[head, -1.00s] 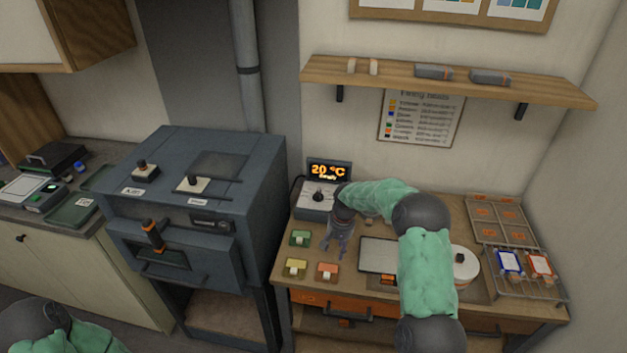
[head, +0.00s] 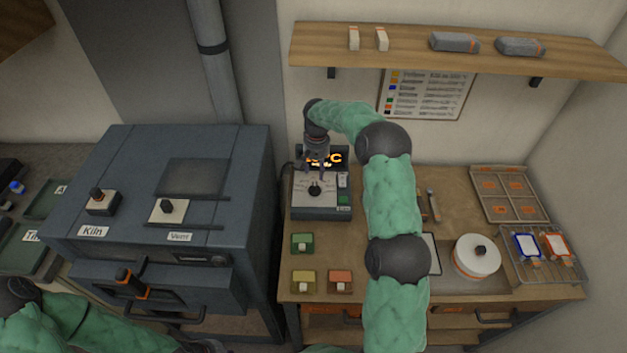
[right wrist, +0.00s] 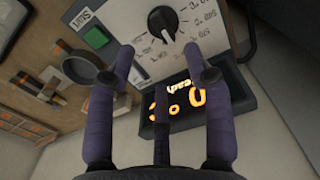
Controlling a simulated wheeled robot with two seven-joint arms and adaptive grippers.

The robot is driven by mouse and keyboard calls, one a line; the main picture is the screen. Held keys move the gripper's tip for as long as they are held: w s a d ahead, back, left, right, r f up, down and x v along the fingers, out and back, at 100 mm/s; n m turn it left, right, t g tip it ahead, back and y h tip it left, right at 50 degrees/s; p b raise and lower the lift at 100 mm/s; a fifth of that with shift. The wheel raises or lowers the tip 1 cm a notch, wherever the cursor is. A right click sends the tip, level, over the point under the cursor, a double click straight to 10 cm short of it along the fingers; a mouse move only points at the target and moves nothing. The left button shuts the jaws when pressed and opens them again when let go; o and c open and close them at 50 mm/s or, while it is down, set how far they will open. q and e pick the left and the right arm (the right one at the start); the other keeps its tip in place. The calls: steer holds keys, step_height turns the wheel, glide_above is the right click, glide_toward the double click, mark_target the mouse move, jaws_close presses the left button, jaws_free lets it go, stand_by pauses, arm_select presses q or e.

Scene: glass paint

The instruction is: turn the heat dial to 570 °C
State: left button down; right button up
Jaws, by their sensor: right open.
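The heat dial (head: 315,189) is a dark round knob on the pale front of the small controller box (head: 321,213). It shows large at the top of the right wrist view (right wrist: 164,20), with temperature marks around it. My right gripper (head: 316,172) is open and empty, pointing down just above the dial. In the right wrist view its fingertips (right wrist: 160,62) are spread and apart from the knob. The orange-lit display (head: 335,158) is partly hidden by the gripper, so I cannot read its full value. My left forearm shows at the lower left; its gripper is out of frame.
A green START button (right wrist: 96,37) sits beside the dial. The kiln (head: 160,220) stands left of the bench. Coloured blocks (head: 303,243), a white round pot (head: 477,256) and a wire rack (head: 545,256) are on the bench. A wall shelf (head: 450,62) hangs above.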

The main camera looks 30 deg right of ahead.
mark_target(316, 186)
step_height(316, 186, down, 9)
steer(key=shift+r, duration=0.2)
stand_by(0.3)
jaws_close()
